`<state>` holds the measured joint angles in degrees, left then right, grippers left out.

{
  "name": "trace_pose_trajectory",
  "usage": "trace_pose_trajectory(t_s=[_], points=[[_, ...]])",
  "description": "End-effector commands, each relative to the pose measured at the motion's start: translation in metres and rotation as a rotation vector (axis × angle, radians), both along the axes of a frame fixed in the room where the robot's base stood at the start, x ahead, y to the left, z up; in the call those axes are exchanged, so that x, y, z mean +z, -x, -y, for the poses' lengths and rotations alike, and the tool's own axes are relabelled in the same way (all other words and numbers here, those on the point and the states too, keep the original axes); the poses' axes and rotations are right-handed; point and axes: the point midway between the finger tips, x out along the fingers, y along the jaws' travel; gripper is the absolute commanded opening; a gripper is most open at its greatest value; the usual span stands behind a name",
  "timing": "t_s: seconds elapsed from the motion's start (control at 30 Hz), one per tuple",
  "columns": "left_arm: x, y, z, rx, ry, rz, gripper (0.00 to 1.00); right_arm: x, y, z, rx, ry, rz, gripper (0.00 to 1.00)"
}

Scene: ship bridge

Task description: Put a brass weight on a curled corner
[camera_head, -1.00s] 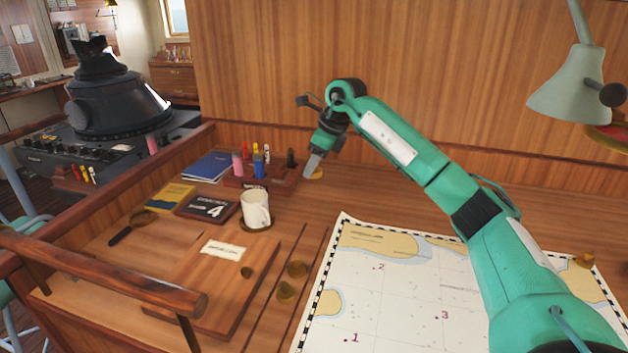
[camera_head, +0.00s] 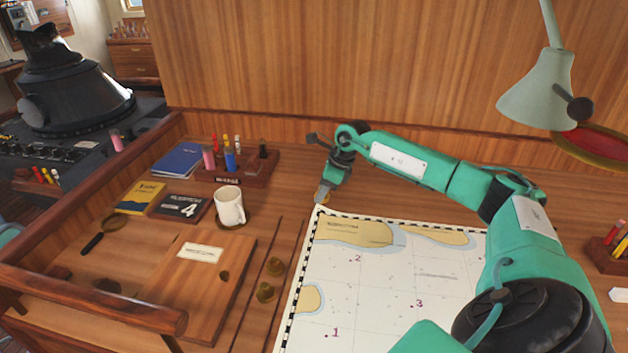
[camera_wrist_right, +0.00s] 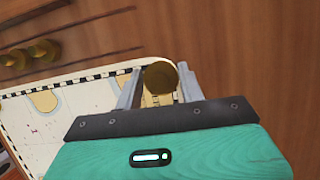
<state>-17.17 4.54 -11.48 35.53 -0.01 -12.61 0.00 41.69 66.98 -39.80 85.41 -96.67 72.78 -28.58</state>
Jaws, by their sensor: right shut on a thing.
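My right gripper (camera_head: 323,194) is shut on a brass weight (camera_head: 326,198). It holds the weight at the far left corner of the paper chart (camera_head: 385,270), which has a black-and-white checked border. In the right wrist view the round brass weight (camera_wrist_right: 160,78) sits between the fingers (camera_wrist_right: 158,92), over the chart's corner. The weight hides most of that corner, so I cannot tell whether it curls or whether the weight touches it. Two more brass weights (camera_head: 274,266) (camera_head: 265,291) stand on the desk left of the chart. My left gripper is not in view.
A white mug (camera_head: 229,205), a wooden pen holder (camera_head: 262,165), books (camera_head: 180,159) and a magnifying glass (camera_head: 113,222) lie to the left. A wooden rail (camera_head: 90,295) edges the desk at front left. A green lamp (camera_head: 540,95) hangs at the right.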

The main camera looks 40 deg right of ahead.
Motion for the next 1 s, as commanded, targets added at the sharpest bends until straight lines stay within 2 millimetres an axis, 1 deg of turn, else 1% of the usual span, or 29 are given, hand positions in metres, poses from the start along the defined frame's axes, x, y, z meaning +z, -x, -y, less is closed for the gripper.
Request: trace_pose_trajectory(t_s=[0.27, 0.7, 0.83, 1.0], points=[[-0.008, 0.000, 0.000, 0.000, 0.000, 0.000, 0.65, -0.015, 0.000, 0.000, 0.000, 0.000, 0.000, 0.10], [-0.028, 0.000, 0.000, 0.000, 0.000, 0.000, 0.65, -0.055, 0.000, 0.000, 0.001, 0.000, 0.001, 0.10], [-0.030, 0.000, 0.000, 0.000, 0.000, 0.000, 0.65, -0.061, 0.000, 0.000, 0.001, 0.000, 0.001, 0.10], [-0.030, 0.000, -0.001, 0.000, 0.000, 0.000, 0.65, -0.061, 0.000, 0.000, 0.000, -0.001, 0.001, 0.10]])
